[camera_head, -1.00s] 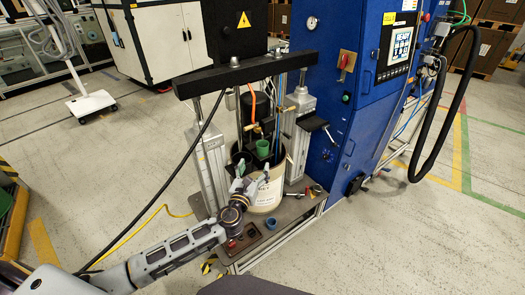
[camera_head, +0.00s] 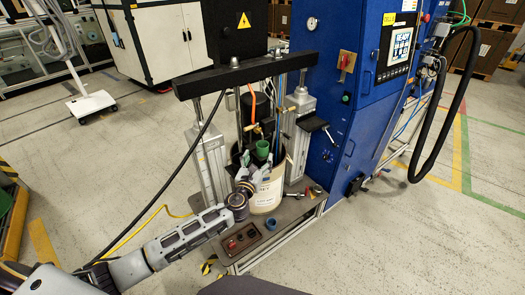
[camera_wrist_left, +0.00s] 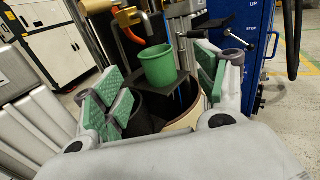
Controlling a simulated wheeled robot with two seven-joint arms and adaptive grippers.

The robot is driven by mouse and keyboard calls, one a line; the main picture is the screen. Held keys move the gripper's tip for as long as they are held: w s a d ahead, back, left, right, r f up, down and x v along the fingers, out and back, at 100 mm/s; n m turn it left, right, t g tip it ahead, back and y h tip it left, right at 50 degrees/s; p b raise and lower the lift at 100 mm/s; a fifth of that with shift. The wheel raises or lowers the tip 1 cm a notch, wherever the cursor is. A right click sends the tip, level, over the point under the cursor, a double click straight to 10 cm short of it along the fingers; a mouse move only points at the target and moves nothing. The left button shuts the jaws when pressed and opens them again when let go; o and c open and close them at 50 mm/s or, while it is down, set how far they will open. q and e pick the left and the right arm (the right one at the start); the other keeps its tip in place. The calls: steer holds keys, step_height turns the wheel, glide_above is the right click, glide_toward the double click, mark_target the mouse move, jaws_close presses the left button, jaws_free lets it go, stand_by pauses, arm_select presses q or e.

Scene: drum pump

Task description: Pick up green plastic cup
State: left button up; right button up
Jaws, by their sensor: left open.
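The green plastic cup (camera_head: 262,150) stands upright above the drum inside the pump frame. In the left wrist view the green cup (camera_wrist_left: 158,65) rests on a dark flat plate, a little beyond my fingers. My left gripper (camera_head: 252,176) is at the front of the drum, just below the cup. In the left wrist view my left gripper (camera_wrist_left: 163,95) is open, its green pads on either side and the cup between and beyond them. Nothing is between the pads. My right gripper is not in view.
The cream drum (camera_head: 267,192) stands on the pump's base. The dark crossbeam (camera_head: 245,74) and posts surround it, with hoses and an orange part (camera_wrist_left: 130,30) behind the cup. A blue cup (camera_head: 271,223) and a control box (camera_head: 240,241) sit in front. A blue cabinet (camera_head: 350,110) stands right.

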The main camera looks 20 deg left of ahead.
mark_target(261, 149)
arm_select(q)
steer(key=shift+w, duration=1.5)
steer(key=shift+w+a+r, duration=0.1)
steer(key=shift+w+a, duration=0.1)
steer(key=shift+w, duration=0.7)
steer(key=shift+w+a+r, duration=0.1)
steer(key=shift+w+a, duration=0.05)
steer(key=shift+w, duration=1.6)
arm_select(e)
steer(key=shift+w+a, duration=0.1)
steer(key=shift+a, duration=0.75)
